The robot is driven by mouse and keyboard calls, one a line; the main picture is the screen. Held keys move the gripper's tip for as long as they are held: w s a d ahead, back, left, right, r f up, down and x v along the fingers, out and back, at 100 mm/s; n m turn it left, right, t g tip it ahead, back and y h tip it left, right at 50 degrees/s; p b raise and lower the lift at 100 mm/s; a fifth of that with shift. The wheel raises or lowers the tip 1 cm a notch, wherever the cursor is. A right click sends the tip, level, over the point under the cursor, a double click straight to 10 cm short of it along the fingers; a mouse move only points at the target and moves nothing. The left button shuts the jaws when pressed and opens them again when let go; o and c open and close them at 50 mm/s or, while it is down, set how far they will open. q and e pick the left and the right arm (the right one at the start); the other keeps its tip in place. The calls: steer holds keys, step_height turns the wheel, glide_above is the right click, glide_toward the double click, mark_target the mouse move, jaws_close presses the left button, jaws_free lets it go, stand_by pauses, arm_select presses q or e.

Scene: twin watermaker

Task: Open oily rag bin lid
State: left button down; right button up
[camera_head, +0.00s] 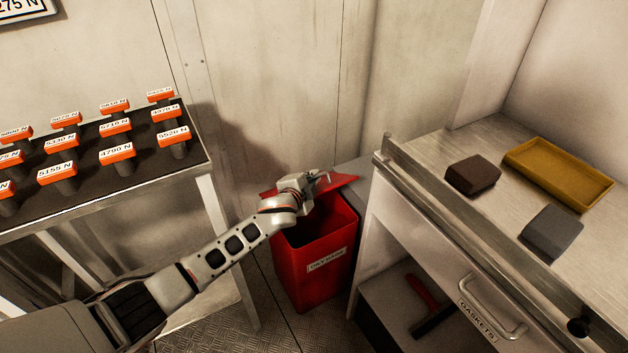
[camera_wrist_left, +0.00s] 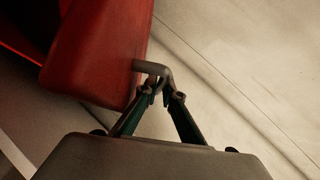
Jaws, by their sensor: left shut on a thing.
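The red oily rag bin (camera_head: 312,284) stands on the floor between the table and the counter, with a label on its front. Its red lid (camera_head: 343,186) is raised towards the back, and the dark inside shows below it. My left gripper (camera_head: 319,178) is at the raised lid. In the left wrist view, the gripper (camera_wrist_left: 163,93) is shut on the bent grey lid handle (camera_wrist_left: 153,67) at the edge of the red lid (camera_wrist_left: 100,50). My left forearm crosses in front and hides part of the bin's left rim. My right gripper is not in view.
A table (camera_head: 205,165) with several orange-topped labelled pieces stands at the left. At the right, a metal counter (camera_head: 500,150) holds a yellow tray (camera_head: 560,172), a brown block (camera_head: 472,174) and a grey block (camera_head: 551,233). The wall is close behind the bin.

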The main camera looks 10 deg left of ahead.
arm_select(q)
steer(key=shift+w+a+r, duration=0.2)
steer(key=shift+w+r, duration=0.1)
steer(key=shift+r, duration=0.35)
steer(key=c, duration=2.4)
jaws_free()
steer(key=shift+c, duration=0.2)
steer(key=shift+f, duration=0.35)
steer(key=shift+s, duration=0.2)
steer(key=v, duration=1.1)
steer(key=shift+s, duration=0.35)
steer(key=shift+r, duration=0.15)
